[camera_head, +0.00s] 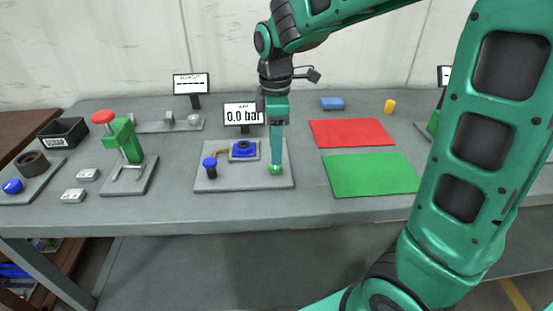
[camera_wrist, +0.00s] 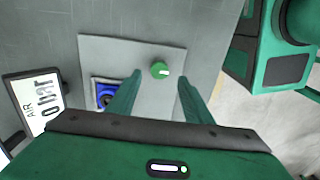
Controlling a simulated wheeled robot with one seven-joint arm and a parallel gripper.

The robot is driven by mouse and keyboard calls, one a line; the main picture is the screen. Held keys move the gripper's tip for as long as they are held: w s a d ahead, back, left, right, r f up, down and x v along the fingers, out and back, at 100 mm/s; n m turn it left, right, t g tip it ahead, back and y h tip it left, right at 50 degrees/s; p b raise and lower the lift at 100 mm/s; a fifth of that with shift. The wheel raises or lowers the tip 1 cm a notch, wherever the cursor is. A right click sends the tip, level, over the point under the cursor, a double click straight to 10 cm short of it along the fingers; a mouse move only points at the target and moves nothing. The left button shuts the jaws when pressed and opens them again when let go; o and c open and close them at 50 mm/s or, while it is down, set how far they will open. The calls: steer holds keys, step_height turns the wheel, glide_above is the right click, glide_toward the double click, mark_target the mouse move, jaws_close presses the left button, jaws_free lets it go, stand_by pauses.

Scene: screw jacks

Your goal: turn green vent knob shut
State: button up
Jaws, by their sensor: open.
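The green vent knob (camera_wrist: 160,69) sits on a grey base plate (camera_wrist: 105,49). It has a white mark on its right side in the wrist view. My gripper (camera_wrist: 159,80) is open, its two fingers on either side of the knob with a gap to each; contact does not show. In the head view my gripper (camera_head: 275,165) points straight down over the knob (camera_head: 274,170), which is partly hidden by the fingers. A display behind the plate (camera_head: 243,114) reads 0.0 bar.
On the same plate are a blue square part (camera_head: 243,150) and a blue knob (camera_head: 209,163) with a yellow piece. A green press with a red top (camera_head: 104,117) stands left. Red (camera_head: 352,133) and green (camera_head: 370,175) mats lie flat to the right.

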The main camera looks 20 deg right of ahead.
mark_target(275, 169)
steer(key=shift+f, duration=2.45)
